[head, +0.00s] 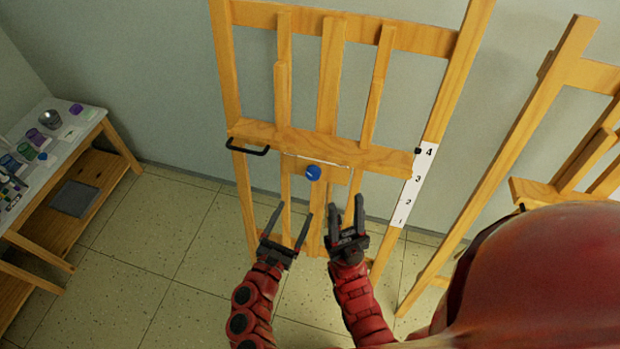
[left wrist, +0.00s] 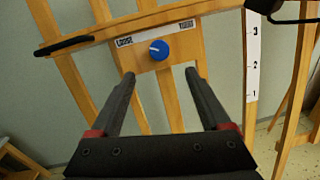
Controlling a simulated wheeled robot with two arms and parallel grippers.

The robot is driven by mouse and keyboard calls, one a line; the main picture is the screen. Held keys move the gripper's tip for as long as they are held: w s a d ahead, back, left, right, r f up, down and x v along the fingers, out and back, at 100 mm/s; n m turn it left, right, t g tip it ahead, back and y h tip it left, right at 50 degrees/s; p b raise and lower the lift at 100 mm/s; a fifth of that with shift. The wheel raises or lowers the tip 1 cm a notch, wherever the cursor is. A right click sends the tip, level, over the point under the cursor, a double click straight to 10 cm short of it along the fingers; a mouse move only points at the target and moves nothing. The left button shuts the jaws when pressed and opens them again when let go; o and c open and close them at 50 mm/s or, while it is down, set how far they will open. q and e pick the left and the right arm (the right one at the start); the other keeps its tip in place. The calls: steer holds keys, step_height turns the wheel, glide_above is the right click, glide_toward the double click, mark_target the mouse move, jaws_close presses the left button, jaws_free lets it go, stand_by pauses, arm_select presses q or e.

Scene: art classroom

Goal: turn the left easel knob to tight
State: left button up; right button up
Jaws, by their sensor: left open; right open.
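The wooden easel (head: 327,100) stands against the wall in front of me. Its blue round knob (head: 313,173) sits on a small wooden block below the crossbar. In the left wrist view the knob (left wrist: 159,50) has a white pointer mark aimed to its left side, under a strip reading LOOSE on the left; the word at the right end is too small to read. My left gripper (head: 289,225) is open and empty, below and left of the knob. In the left wrist view its fingers frame the space below the knob, apart from it. My right gripper (head: 346,215) is open and empty, below and right of the knob.
A black handle (head: 248,147) sticks out at the crossbar's left end. A numbered white scale (head: 413,187) runs down the right post. A second easel (head: 560,110) stands at the right. A table (head: 88,128) with paint jars is at the left. Tiled floor between is clear.

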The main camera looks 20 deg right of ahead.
mark_target(312, 176)
arm_select(q)
steer(key=b+x, duration=0.1)
steer(key=x, duration=1)
steer(key=shift+w+d+f+b, duration=0.1)
steer(key=shift+w+b, duration=0.1)
steer(key=shift+b, duration=0.1)
jaws_close()
